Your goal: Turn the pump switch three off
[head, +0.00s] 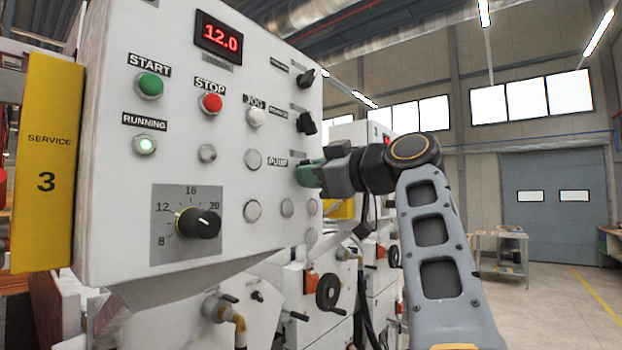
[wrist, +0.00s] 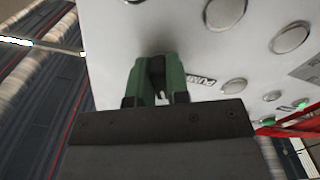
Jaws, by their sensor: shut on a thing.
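The control panel (head: 105,210) is a white face with labelled buttons and switches. The label PUMP (head: 278,161) is on its right part, and it also shows in the wrist view (wrist: 203,82). My gripper (head: 308,174) is at the panel right of this label. In the wrist view its green fingers (wrist: 158,82) are shut on the dark pump switch (wrist: 157,66). The fingers hide most of the switch, so I cannot tell its turned position. A yellow sign reading SERVICE 3 (head: 47,160) is at the panel's left.
Two black selector switches (head: 305,78) (head: 306,122) stick out above my gripper. Round blank caps (head: 287,207) lie below it. A black dial (head: 200,223), a green START button (head: 150,85) and a red STOP button (head: 212,103) are further left. The floor at right is open.

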